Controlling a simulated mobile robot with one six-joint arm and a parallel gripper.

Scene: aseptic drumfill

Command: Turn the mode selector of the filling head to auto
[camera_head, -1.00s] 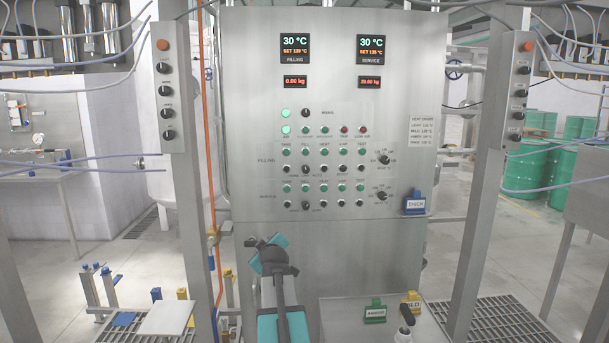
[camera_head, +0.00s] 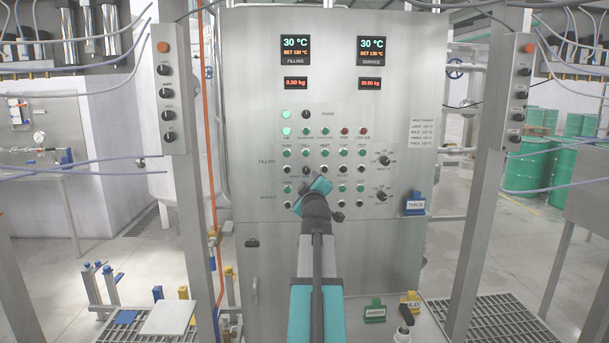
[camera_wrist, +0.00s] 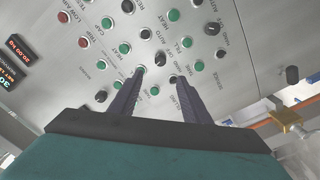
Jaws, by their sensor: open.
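The filling mode selector (camera_head: 306,171), a small black knob, is in the lower filling row of the steel control panel. In the wrist view a black knob that appears to be this selector (camera_wrist: 160,59) shows just beyond and between my fingertips. Its pointer direction is too small to read. My gripper (camera_wrist: 158,76) is open and empty, its two dark fingers pointing at the panel. I cannot tell that they touch anything. In the head view my arm's teal end covers part of the service rows, and the fingers are hard to make out.
The control panel (camera_head: 250,130) has several buttons and knobs close around the selector. A similar service knob (camera_wrist: 211,29) is near. Two larger knobs (camera_head: 384,160) sit to the right. Steel posts (camera_head: 188,200) stand either side. A blue THICK tag (camera_head: 415,206) hangs at the panel's right.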

